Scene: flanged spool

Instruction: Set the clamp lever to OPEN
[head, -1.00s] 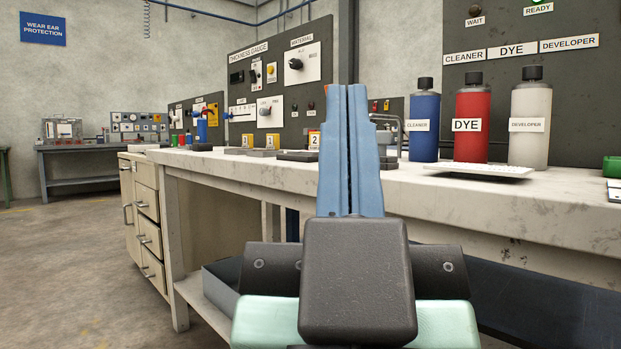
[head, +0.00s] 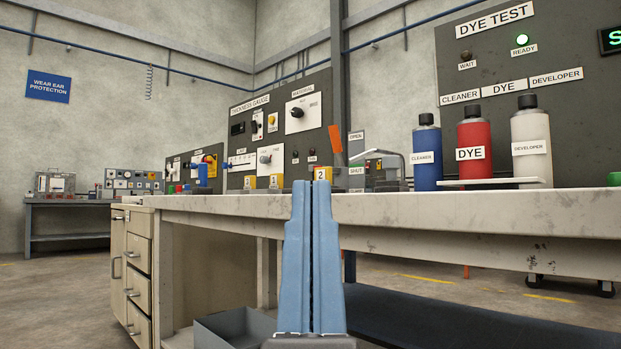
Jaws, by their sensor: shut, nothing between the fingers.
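A plate with an OPEN label (head: 356,136) above and a SHUT label (head: 357,171) below stands on the long bench in the head view. An orange piece (head: 335,139), which looks like the clamp lever's handle, stands nearly upright, leaning slightly, just left of the plate. Its upper part is near the height of the OPEN label; its lower end and pivot are not clear, so I cannot tell its setting. My gripper (head: 312,186) has its two blue fingers pressed together, pointing up, empty. It shows in front of the bench edge, below and left of the lever in the picture.
A bent grey metal arm (head: 382,154) stands right of the plate. Blue, red (head: 474,135) and white bottles stand further right. Yellow numbered blocks (head: 276,182) sit left of the lever. The bench's front edge (head: 420,209) crosses the view, with a grey bin (head: 236,328) below.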

